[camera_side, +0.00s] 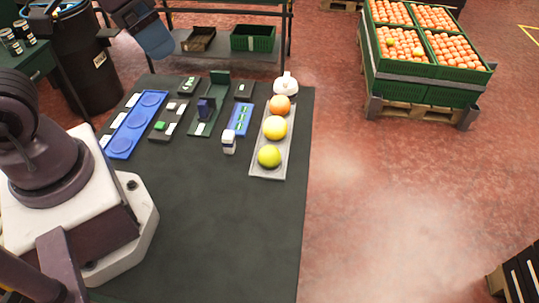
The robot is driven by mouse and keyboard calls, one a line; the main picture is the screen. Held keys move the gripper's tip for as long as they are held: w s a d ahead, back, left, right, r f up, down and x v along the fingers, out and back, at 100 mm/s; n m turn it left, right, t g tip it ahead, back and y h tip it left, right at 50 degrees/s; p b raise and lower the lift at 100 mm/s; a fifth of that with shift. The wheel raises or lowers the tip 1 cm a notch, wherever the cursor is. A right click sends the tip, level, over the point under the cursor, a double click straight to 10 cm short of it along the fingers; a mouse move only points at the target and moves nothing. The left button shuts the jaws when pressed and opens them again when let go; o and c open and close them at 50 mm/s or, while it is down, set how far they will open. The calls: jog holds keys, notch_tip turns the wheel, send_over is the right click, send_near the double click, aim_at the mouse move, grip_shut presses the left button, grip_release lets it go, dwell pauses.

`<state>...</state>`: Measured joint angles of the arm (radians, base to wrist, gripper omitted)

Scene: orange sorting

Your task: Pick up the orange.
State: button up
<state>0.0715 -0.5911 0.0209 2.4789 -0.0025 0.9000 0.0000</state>
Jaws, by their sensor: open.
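The orange (280,105) sits at the far end of a long grey tray (260,164) on the dark table (215,225). A yellow-orange fruit (275,128) lies in the middle of the tray and a yellow-green fruit (269,156) lies at its near end. My gripper (135,36) shows partly at the top left, cut by the frame edge. It is open, apart from the fruit, and well to the left of the orange in the picture. Its fingers are hard to make out.
A white rounded object (286,83) stands close behind the orange. A small white bottle (229,142) stands left of the tray. Blue trays (123,147) and small devices fill the table's far left. The table's near part is clear. Crates of oranges (425,68) stand on a pallet beyond.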

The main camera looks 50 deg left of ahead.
jog(key=w+d+f+n+g, duration=0.2)
jog(key=w+d+f+g, duration=0.1)
jog(key=w+f, duration=0.2)
jog(key=n+g, duration=0.1)
jog(key=n, duration=1.8)
send_near(270, 149)
notch_tip(270, 149, down, 11)
jog(key=shift+d+f, duration=0.1)
jog(key=shift+d, duration=0.05)
jog(key=shift+c, duration=0.5)
jog(key=c, duration=0.9)
